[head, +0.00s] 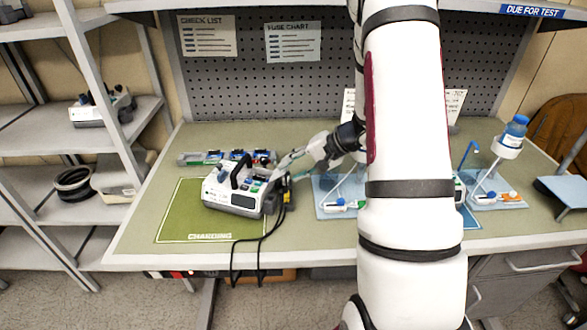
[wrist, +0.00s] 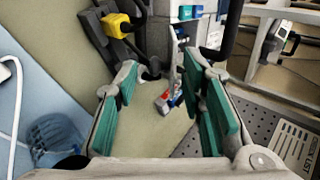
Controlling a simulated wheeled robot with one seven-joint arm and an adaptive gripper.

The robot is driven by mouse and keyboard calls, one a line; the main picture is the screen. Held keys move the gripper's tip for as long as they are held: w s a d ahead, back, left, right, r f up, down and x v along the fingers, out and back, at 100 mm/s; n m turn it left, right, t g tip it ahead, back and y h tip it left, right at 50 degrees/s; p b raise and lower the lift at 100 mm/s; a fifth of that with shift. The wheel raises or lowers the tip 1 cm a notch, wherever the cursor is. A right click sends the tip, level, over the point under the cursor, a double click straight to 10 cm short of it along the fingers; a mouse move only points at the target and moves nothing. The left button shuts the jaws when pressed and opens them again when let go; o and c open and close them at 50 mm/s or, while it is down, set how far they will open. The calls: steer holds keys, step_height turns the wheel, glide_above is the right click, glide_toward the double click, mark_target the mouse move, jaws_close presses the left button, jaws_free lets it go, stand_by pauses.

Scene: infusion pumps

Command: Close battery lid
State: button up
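A white and grey infusion pump (head: 228,193) with a dark handle stands on the green charging mat (head: 180,222). My gripper (head: 285,168) is at the pump's right side, close to its upper right edge. In the wrist view the gripper (wrist: 160,66) is open, its green-padded fingers apart. The pump's grey side (wrist: 159,38) shows beyond the fingertips, and a narrow grey part of it reaches between them. I cannot tell clearly which part is the battery lid, or whether a finger touches the pump. A yellow plug (wrist: 118,24) with black cables is on the pump's side.
A tray of small parts (head: 226,158) lies behind the pump. A blue mat (head: 332,206) with a stand is to the right, partly behind my arm. A bottle on a holder (head: 515,130) stands further right. Black cables (head: 262,245) hang over the table's front edge.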

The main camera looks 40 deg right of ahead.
steer(key=shift+w+a+f, duration=0.15)
steer(key=shift+w+f, duration=0.05)
steer(key=shift+f, duration=0.05)
jaws_close()
steer(key=shift+r, duration=0.15)
stand_by(0.6)
